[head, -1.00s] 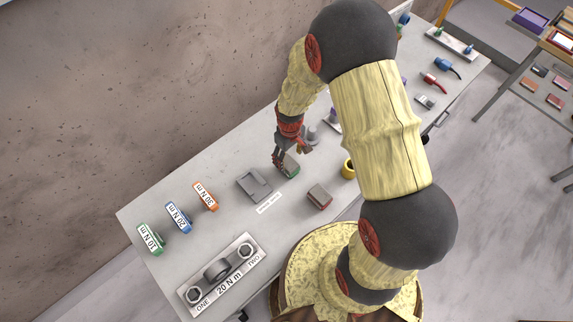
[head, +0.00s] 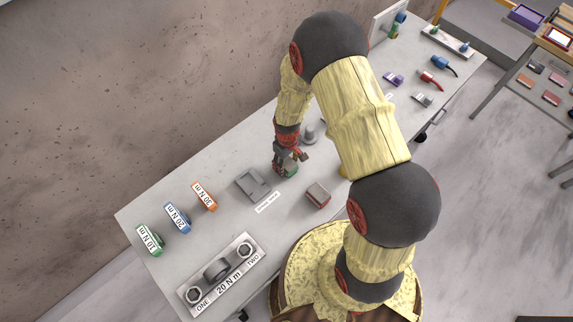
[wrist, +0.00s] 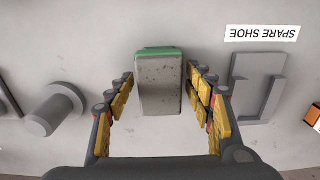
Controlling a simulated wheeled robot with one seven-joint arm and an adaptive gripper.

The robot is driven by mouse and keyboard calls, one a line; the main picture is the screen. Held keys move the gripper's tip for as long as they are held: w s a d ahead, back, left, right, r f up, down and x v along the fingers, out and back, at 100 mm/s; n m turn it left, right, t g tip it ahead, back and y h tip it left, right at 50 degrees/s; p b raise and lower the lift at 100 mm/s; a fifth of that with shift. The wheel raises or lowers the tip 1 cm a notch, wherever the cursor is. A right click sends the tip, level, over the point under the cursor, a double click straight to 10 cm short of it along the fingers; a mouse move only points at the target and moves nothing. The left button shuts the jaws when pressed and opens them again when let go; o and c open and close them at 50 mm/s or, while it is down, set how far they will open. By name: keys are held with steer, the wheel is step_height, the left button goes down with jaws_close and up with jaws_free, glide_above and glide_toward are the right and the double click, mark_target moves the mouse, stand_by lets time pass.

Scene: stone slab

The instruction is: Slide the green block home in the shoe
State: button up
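The green block (head: 292,171) stands on the bench, partly hidden by my gripper (head: 288,160) in the head view. In the wrist view the block (wrist: 159,88) shows a speckled grey top with green along its far edge. My gripper (wrist: 160,80) is open, with a finger on each side of the block and a gap visible on both sides. The grey shoe (head: 244,180), a low U-shaped holder, lies left of the block in the head view. It also shows at the right of the wrist view (wrist: 273,105), beside a label (wrist: 262,33) reading SPARE SHOE. The shoe is empty.
A grey-topped block with reddish sides (head: 318,195) stands nearer my base. A grey peg (head: 310,134) stands behind my gripper. Orange (head: 204,196), blue (head: 177,217) and green (head: 150,239) torque-marked pieces stand at the left, beyond a 20 N m fixture (head: 222,274).

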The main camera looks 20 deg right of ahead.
steer(key=c, duration=1.1)
steer(key=shift+c, duration=0.2)
